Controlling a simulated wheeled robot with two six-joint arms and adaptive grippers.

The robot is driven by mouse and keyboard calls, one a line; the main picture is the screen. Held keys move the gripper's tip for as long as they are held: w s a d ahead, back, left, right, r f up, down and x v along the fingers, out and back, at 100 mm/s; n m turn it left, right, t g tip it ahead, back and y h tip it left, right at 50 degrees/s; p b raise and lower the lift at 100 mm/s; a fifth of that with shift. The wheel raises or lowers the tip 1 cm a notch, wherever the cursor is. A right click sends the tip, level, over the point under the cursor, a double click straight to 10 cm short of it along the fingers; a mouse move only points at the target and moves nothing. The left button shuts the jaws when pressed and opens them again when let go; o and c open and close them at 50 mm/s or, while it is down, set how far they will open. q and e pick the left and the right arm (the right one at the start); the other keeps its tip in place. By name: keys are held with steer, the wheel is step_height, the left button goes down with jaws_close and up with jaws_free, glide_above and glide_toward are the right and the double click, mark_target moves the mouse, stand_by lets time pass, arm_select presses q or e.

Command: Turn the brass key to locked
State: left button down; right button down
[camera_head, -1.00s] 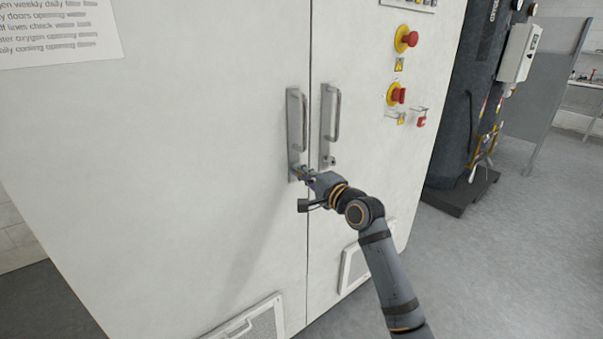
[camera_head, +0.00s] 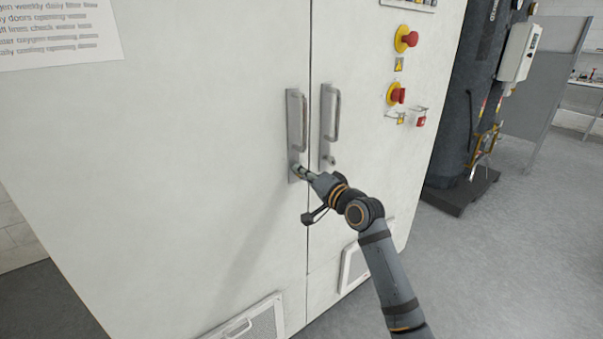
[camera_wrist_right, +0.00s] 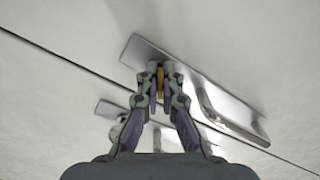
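The brass key (camera_wrist_right: 160,79) shows as a narrow golden strip between the fingertips in the right wrist view. It is at the lower end of the left door's metal handle plate (camera_head: 296,130). My right gripper (camera_head: 299,170) reaches that spot from the lower right, and in the right wrist view its fingers (camera_wrist_right: 160,78) are closed in on both sides of the key. In the head view the gripper hides the key and its lock. My left gripper is not in view.
The white cabinet (camera_head: 200,150) fills most of the view. The right door's handle (camera_head: 332,115), with a small lock (camera_head: 330,160) below it, is close beside my gripper. Red emergency buttons (camera_head: 406,39) sit at the upper right. Grey floor (camera_head: 510,260) is open at right.

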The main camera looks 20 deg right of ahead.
steer(key=n+b, duration=0.1)
steer(key=n, duration=0.4)
steer(key=shift+f, duration=0.15)
steer(key=n+b, duration=0.2)
steer(key=n, duration=0.3)
steer(key=shift+n, duration=0.3)
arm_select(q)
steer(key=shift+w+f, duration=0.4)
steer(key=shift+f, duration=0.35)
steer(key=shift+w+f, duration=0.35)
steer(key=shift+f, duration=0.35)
arm_select(e)
steer(key=shift+n, duration=0.6)
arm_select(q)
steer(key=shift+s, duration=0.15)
arm_select(e)
steer(key=c, duration=1.5)
jaws_free()
steer(key=shift+c, duration=0.2)
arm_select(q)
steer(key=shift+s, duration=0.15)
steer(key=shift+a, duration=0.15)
